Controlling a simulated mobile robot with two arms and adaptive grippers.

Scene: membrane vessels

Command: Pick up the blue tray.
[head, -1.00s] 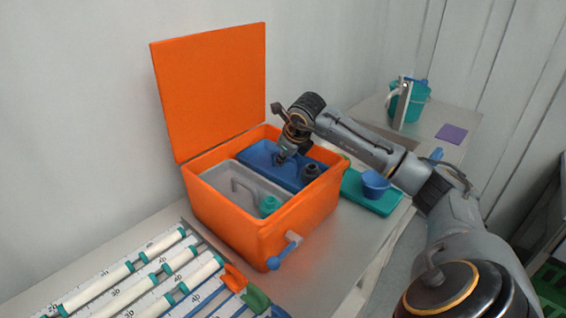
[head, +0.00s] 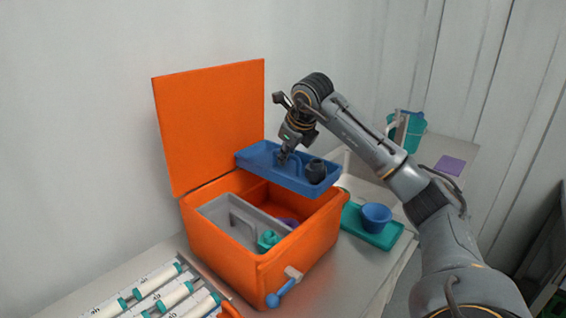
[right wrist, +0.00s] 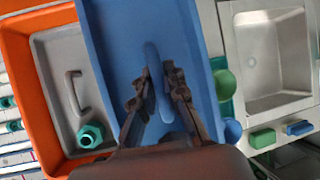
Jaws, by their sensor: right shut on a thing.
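My right gripper (head: 284,158) is shut on the tray's handle, which shows between the fingers. In the right wrist view the fingers (right wrist: 158,92) close on the blue handle in the middle of the tray (right wrist: 110,50). My left gripper is not in view.
The box's lid (head: 212,120) stands open. A grey tray (head: 215,212) with a teal fitting (head: 268,239) lies in the box's left part. A green tray (head: 372,231) with a blue cup (head: 376,215) stands at right. Capped white tubes (head: 150,285) lie in front.

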